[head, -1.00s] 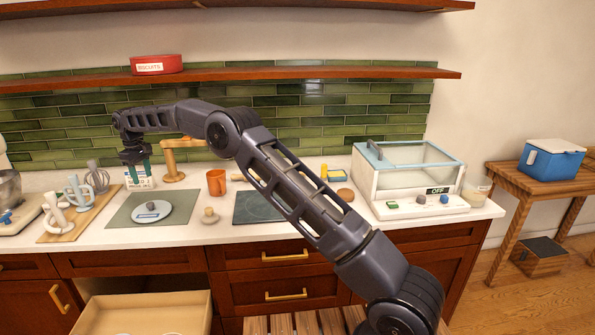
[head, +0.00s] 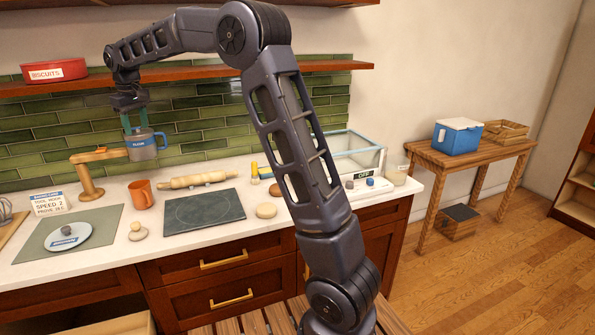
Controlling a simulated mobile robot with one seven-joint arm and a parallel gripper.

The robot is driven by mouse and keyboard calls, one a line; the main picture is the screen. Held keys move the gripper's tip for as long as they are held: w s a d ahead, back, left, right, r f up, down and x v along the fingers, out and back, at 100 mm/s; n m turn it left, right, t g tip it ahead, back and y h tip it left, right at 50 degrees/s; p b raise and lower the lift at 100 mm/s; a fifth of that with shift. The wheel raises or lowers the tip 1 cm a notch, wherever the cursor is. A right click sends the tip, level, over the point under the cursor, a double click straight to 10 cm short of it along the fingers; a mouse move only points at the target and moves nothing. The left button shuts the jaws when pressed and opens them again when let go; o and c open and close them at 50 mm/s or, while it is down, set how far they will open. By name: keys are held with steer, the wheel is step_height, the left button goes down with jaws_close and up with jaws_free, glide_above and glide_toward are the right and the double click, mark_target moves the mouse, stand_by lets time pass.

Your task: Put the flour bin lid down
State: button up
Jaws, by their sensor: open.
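My gripper (head: 134,127) is at the upper left in the head view, its teal fingers pointing down and open. A grey-blue jug-like container (head: 142,148) with a side handle and a blue label, too small to read surely, shows right at the fingertips. It appears above the counter; I cannot tell whether the fingers touch it. A pale round lid-like disc (head: 79,242) with a grey knob and a blue label lies flat on the grey-green mat (head: 32,254), below and left of my gripper. I cannot read its label well enough to confirm it is the flour bin lid.
A wooden stand (head: 87,180), orange mug (head: 141,195), rolling pin (head: 196,180) and dark plate (head: 205,210) are on the counter. A printed card (head: 48,202) stands behind the mat. The shelf (head: 200,76) with a red biscuit tin (head: 55,72) is close to my arm.

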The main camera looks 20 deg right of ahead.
steer(key=s+d+r+m+t, duration=0.1)
steer(key=s+d, duration=0.4)
steer(key=d, duration=0.4)
steer(key=s+d+r+m, duration=0.2)
steer(key=s+d, duration=0.3)
steer(key=d, duration=0.4)
steer(key=s+d+r+m+t, duration=0.1)
steer(key=s+d, duration=0.5)
steer(key=d, duration=0.3)
steer(key=s+d+f+m, duration=0.1)
steer(key=s+d+f, duration=0.2)
steer(key=s+d, duration=0.2)
steer(key=s+d+f+m, duration=0.2)
steer(key=s+d+f, duration=0.2)
steer(key=s, duration=0.6)
steer(key=s+d+f+m+t, duration=0.1)
steer(key=s+d+f+m, duration=0.1)
steer(key=s+d+f, duration=0.2)
steer(key=s+d, duration=0.2)
steer(key=s, duration=0.1)
steer(key=shift+s+h, duration=0.15)
steer(key=shift+h, duration=0.15)
